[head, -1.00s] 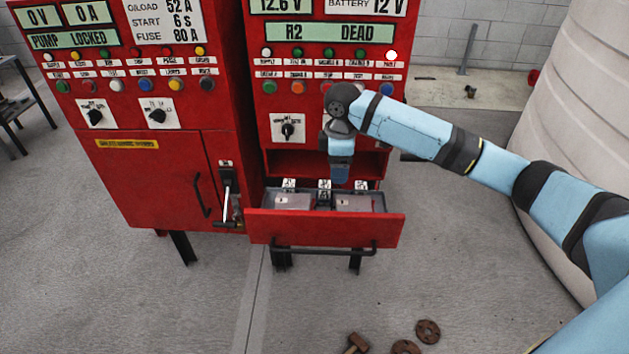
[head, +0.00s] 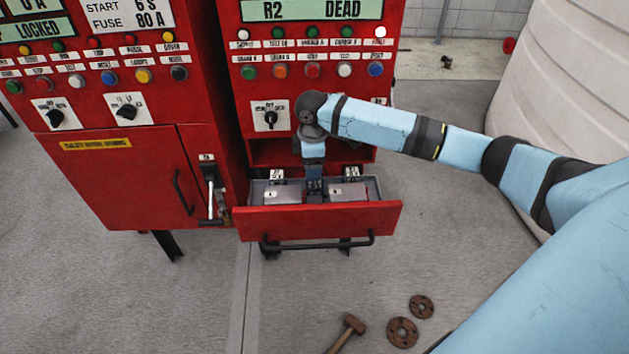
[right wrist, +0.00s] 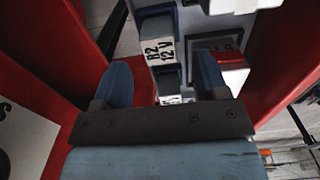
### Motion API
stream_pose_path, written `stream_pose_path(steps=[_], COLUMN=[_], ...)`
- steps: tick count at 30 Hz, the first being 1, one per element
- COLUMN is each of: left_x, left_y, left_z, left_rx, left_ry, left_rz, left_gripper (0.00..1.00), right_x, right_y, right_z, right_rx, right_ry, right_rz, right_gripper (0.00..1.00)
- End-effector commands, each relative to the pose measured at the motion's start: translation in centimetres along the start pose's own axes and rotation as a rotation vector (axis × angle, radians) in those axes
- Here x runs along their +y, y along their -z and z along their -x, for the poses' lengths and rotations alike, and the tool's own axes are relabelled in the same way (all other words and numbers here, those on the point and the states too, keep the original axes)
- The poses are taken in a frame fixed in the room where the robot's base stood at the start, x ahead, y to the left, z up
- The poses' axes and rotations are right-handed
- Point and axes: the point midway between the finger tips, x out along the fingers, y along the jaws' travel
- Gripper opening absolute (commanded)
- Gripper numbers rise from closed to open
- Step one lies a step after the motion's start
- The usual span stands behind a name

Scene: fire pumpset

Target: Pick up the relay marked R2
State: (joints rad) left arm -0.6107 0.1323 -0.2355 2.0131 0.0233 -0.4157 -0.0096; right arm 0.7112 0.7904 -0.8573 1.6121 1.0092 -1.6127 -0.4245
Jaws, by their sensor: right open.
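The relay marked R2 12 V (right wrist: 158,50) shows in the right wrist view as a small block with a white label. It stands ahead of and between the two blue fingers of my right gripper (right wrist: 162,68). The gripper is open, with a gap to each side of the relay. A second white-labelled block (right wrist: 170,99) shows just below it, partly cut off by the gripper. In the head view my right gripper (head: 314,173) points down into the middle of the open red drawer (head: 320,221), hiding part of its middle row. My left gripper is out of view.
Grey boxes (head: 283,197) (head: 348,192) sit left and right in the drawer, with labelled blocks (head: 276,175) (head: 352,173) behind them. The cabinet panel above reads R2 DEAD (head: 310,10). A hammer (head: 347,333) and rusty discs (head: 402,332) lie on the floor.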

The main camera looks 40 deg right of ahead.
Motion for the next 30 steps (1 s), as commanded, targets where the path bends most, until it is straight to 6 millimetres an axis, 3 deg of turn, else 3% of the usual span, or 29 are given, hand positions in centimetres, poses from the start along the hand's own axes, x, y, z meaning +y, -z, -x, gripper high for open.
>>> stream_pose_path(steps=[9, 19, 26, 30], left_x=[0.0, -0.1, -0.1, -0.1], left_y=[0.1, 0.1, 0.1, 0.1], left_z=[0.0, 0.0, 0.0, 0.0], left_rx=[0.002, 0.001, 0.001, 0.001], left_ry=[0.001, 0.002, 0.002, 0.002], left_rz=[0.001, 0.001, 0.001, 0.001], left_gripper=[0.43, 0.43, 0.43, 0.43], right_x=[-0.1, 0.0, 0.0, 0.0], right_y=[-0.5, -0.5, -0.5, -0.5], right_z=[-4.4, -5.0, -5.0, -5.0], right_rx=[-0.001, -0.001, -0.001, 0.0], right_ry=[0.002, 0.0, 0.0, 0.0], right_rz=[0.001, 0.001, 0.001, 0.001], right_gripper=[0.67, 0.67, 0.14, 0.11])
